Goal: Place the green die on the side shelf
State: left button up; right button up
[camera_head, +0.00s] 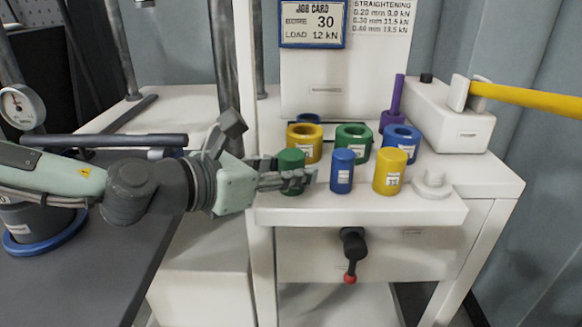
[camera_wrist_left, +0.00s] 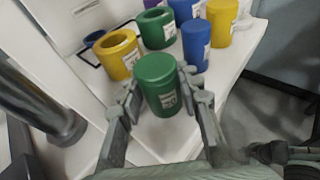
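A green hollow die (camera_head: 353,145) stands in the back row on the white bench, between a yellow and a blue ring; it also shows in the left wrist view (camera_wrist_left: 157,28). A solid green cylinder (camera_head: 291,160) stands in the front row. My left gripper (camera_head: 288,180) reaches in from the left with its fingers on either side of this solid cylinder (camera_wrist_left: 158,85), near its sides. Whether the fingers press on it I cannot tell. The cylinder's base looks level with its neighbours. I cannot tell which surface is the side shelf. My right gripper is out of view.
A yellow ring (camera_head: 304,140) stands just behind the gripper. A blue ring (camera_head: 400,138), a blue cylinder (camera_head: 342,172) and a yellow cylinder (camera_head: 389,172) stand to the right. A white block with a yellow bar (camera_head: 530,98) is at the right. A red-tipped lever (camera_head: 351,262) hangs below.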

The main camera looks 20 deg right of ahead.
pick_arm(q)
jog(key=o, duration=0.3)
jog(key=shift+o, duration=0.2)
jog(key=shift+r, duration=0.2)
jog(key=shift+v, duration=1.05)
jog(key=v, duration=0.9)
jog(key=shift+s+a, duration=0.2)
jog(key=shift+a, duration=0.15)
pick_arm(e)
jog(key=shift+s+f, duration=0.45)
pick_arm(q)
jog(key=shift+r, duration=0.1)
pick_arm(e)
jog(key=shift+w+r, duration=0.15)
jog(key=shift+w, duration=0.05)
pick_arm(q)
jog(key=shift+a, duration=0.1)
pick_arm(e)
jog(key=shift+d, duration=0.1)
